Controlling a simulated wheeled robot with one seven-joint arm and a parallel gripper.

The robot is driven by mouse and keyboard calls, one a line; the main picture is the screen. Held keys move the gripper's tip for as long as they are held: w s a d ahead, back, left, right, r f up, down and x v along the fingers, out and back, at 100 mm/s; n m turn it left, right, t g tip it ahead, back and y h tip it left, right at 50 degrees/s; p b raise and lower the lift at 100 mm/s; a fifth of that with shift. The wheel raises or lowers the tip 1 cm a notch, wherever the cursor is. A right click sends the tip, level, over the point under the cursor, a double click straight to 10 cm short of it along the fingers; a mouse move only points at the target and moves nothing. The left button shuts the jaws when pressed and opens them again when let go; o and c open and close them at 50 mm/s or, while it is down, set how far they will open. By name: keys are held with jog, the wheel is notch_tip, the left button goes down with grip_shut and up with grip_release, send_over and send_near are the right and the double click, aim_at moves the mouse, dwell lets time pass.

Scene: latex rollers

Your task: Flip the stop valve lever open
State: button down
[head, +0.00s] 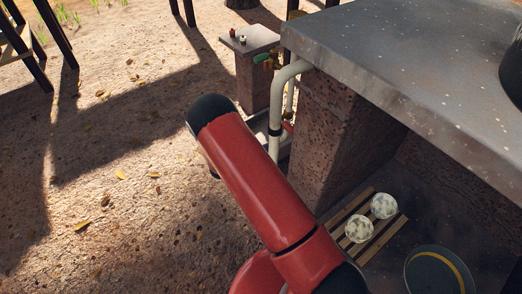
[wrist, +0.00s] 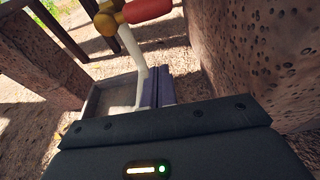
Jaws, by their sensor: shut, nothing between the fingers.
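The stop valve is a brass fitting on a pale pipe; its brass body (wrist: 108,22) is at the top of the wrist view. Its red lever (wrist: 148,10) points right from the body, roughly across the pipe. In the head view the red lever (head: 288,127) is a small patch beside the lower pipe, left of the brick pillar. My gripper (wrist: 158,75) is shut and empty. In the wrist view its fingertips lie below the lever, with a gap in the picture; I cannot tell the depth. In the head view my red arm hides the gripper.
A brick pillar (wrist: 245,60) stands close on the right. A basin (wrist: 105,100) lies below. Open sandy ground is on the left.

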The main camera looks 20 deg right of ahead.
aim_at(285, 124)
jog(key=shift+w+d+r, duration=0.3)
jog(key=shift+d+r, duration=0.2)
jog(key=shift+d, duration=0.25)
jog(key=shift+w+d+r, duration=0.25)
jog(key=shift+d+r, duration=0.2)
jog(key=shift+d, duration=0.35)
jog(key=shift+w+d+r, duration=0.3)
jog(key=shift+d+r, duration=0.2)
jog(key=shift+d, duration=0.25)
